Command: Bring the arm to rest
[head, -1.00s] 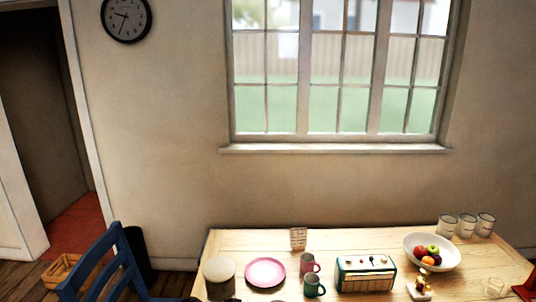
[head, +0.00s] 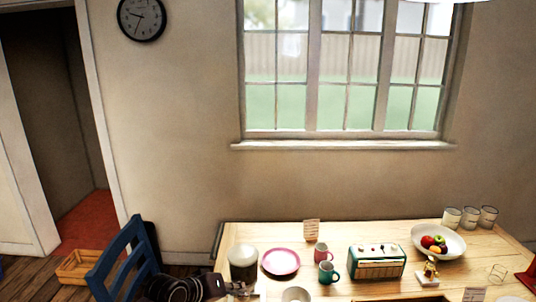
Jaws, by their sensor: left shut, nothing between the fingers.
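My left arm comes in at the bottom left of the head view. Its gripper (head: 246,290) is shut and empty, low in the picture at the table's left front. It is near a canister with a pale lid (head: 243,262) and a white bowl (head: 296,294); I cannot tell how far apart they are. My right gripper is not in view.
The wooden table (head: 370,228) holds a pink plate (head: 281,261), a pink mug (head: 321,252), a green mug (head: 327,272), a green radio (head: 377,262) and a fruit bowl (head: 455,247). A blue chair (head: 118,262) stands left of the table. A wooden crate (head: 76,268) lies on the floor.

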